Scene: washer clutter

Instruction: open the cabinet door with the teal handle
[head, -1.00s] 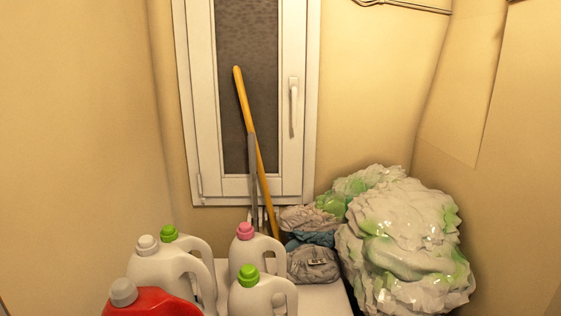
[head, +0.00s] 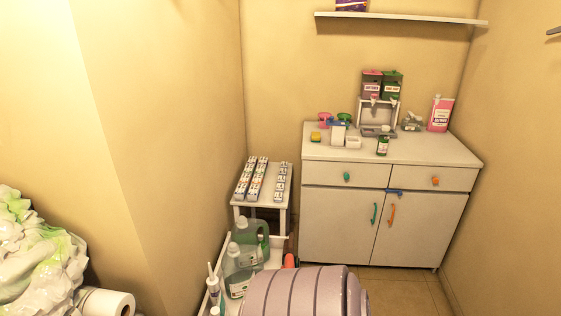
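The white cabinet (head: 335,221) stands against the back wall on the right of the head view. Its left door carries a teal handle (head: 375,213) near the door's right edge. Its right door (head: 425,232) carries an orange handle (head: 391,215). Both doors look shut. A small blue piece (head: 396,191) sits at the top where the two doors meet. Neither of my grippers shows in the head view.
Two drawers with teal (head: 346,177) and orange (head: 436,181) knobs sit above the doors. A grey-mauve ribbed rounded object (head: 300,292) stands in front. Bottles (head: 246,240) and a small white table (head: 265,204) stand left. Tiled floor (head: 400,290) shows before the cabinet.

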